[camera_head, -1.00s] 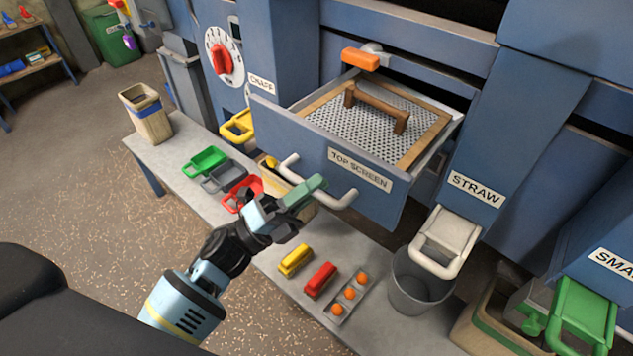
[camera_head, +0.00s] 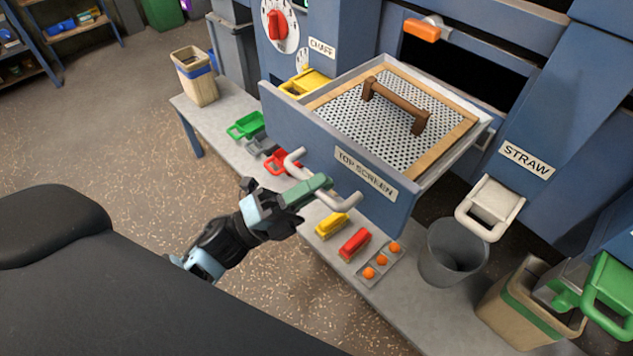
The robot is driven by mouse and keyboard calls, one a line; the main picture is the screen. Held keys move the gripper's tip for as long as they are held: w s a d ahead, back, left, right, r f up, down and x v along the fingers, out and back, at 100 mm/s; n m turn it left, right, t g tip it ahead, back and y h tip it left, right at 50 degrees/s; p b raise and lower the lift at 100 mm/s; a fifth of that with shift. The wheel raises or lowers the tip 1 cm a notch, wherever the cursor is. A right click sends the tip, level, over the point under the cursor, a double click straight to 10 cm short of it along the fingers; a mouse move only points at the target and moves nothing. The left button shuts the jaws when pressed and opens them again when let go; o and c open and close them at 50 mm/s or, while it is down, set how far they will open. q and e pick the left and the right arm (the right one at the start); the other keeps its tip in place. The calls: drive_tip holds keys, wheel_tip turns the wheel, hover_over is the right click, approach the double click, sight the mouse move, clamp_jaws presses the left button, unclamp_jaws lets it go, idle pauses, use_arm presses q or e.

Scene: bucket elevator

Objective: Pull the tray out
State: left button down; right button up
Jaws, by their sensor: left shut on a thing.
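The tray is a blue drawer labelled TOP SCREEN (camera_head: 410,208). It stands well out of its slot in the blue machine. In it lies a perforated metal screen (camera_head: 355,122) with a wooden frame and a brown handle (camera_head: 395,103). A pale bar handle (camera_head: 343,202) is fixed to the drawer front. My left gripper (camera_head: 318,186), with green fingers, is shut on the middle of this bar. The fingers hide part of the bar. My right gripper is not in view.
The grey bench below holds a green scoop (camera_head: 246,126), a red scoop (camera_head: 282,162), a yellow block (camera_head: 332,226), a red block (camera_head: 354,244) and a strip of orange balls (camera_head: 381,263). A grey bucket (camera_head: 436,268) stands below the STRAW spout (camera_head: 491,208). Open floor lies at left.

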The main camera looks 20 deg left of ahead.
use_arm(q)
drive_tip(key=shift+r, duration=0.25)
drive_tip(key=c, duration=1.7)
unclamp_jaws()
drive_tip(key=shift+a, duration=0.1)
drive_tip(key=shift+f, duration=0.1)
drive_tip(key=shift+f, duration=0.1)
drive_tip(key=b+v, duration=0.2)
drive_tip(key=v, duration=0.5)
drive_tip(key=shift+s+a+f, duration=0.15)
drive_tip(key=shift+s+a, duration=0.05)
drive_tip(key=shift+a, duration=0.05)
